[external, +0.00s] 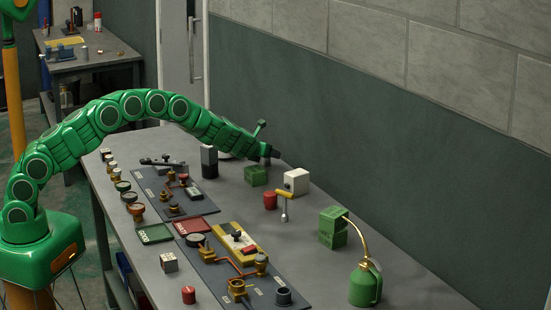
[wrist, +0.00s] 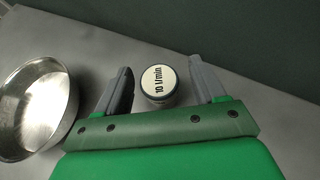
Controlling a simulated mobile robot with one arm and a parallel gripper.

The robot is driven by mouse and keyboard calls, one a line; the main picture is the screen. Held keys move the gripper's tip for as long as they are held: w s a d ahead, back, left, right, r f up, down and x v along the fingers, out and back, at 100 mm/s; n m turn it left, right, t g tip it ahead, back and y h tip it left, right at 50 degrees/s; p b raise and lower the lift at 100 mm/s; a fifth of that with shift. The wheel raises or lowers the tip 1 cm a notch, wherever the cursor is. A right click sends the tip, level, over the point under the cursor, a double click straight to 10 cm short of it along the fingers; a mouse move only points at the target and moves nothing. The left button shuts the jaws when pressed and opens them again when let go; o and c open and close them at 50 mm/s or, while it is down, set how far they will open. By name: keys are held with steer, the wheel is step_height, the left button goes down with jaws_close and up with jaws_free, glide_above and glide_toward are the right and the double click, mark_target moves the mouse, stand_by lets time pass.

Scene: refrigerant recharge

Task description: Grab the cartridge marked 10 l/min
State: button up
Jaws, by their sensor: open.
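The cartridge marked 10 l/min (wrist: 159,84) stands upright on the table in the wrist view, its white round label facing up. My gripper (wrist: 160,82) is open, with one grey finger on each side of the cartridge and a visible gap to each. In the external view my gripper (external: 272,153) is at the far end of the bench, near the wall. The cartridge cannot be made out there, as the arm's end covers that spot.
A metal bowl (wrist: 36,102) stands left of my gripper in the wrist view. A green oil can (external: 364,286) is farther right.

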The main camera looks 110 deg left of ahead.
steer(key=c, duration=1.1)
steer(key=shift+r, duration=0.1)
